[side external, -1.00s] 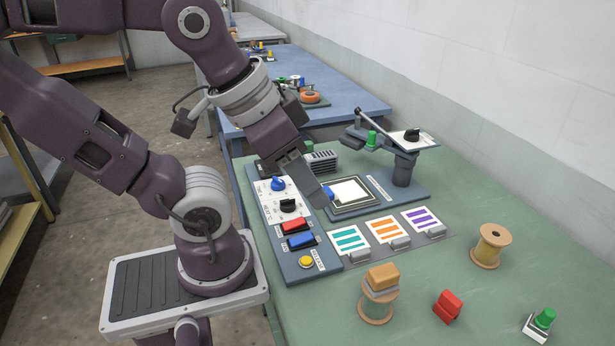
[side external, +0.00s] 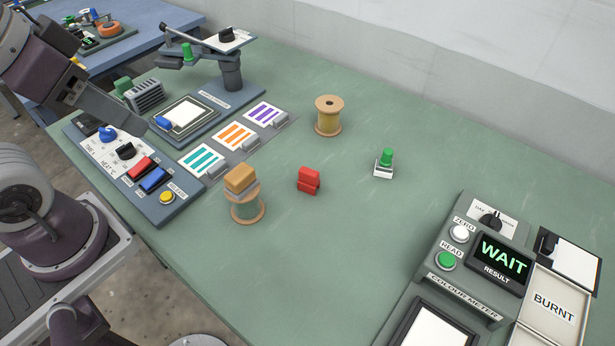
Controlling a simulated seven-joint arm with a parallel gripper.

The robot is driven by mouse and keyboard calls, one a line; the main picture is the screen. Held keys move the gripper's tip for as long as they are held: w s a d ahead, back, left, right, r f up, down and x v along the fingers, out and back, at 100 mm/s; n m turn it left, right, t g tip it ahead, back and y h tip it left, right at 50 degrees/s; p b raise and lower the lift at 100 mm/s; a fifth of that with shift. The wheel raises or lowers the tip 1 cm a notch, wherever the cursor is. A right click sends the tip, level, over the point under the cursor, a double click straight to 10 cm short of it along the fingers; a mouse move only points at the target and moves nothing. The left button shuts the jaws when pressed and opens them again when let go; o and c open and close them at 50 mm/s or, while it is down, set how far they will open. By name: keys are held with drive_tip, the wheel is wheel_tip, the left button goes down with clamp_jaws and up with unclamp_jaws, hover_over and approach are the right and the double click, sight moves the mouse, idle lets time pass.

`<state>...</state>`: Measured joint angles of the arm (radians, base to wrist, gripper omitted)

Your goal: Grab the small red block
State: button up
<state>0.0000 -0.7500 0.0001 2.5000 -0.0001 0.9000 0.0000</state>
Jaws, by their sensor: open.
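The small red block (side external: 309,179) rests on the green bench top, right of the spool with a tan block on top. It has a stepped shape, and I cannot tell whether it is one piece or two. My gripper (side external: 146,134) is at the upper left, above the control panel and beside the press plate, well away from the red block. It is open, though the gap between its fingers is hard to see from this side. Nothing shows between the fingers.
A wooden spool (side external: 328,116) and a green-knobbed stamp (side external: 384,163) stand beyond. The control panel (side external: 166,214) has a red switch. A colour meter (side external: 470,262) reads WAIT. Bench around the red block is clear.

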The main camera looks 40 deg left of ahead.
drive_tip(key=shift+o, duration=0.2)
drive_tip(key=shift+d, duration=0.1)
drive_tip(key=n+g+h, duration=0.4)
drive_tip(key=n+h, duration=0.9)
drive_tip(key=n, duration=0.7)
hover_over(318, 179)
drive_tip(key=s+a, duration=0.1)
drive_tip(key=a, duration=0.1)
drive_tip(key=f, duration=1.7)
drive_tip(key=shift+d, duration=0.2)
drive_tip(key=shift+t, duration=0.5)
drive_tip(key=f, duration=0.7)
drive_tip(key=shift+w+a+f, duration=0.1)
drive_tip(key=shift+w+a, duration=0.1)
drive_tip(key=shift+w, duration=0.05)
drive_tip(key=shift+w+d+f, duration=0.15)
drive_tip(key=shift+d+f, duration=0.7)
drive_tip(key=shift+d, duration=0.2)
drive_tip(key=shift+w+d+f, duration=0.15)
drive_tip(key=shift+d, duration=0.2)
clamp_jaws()
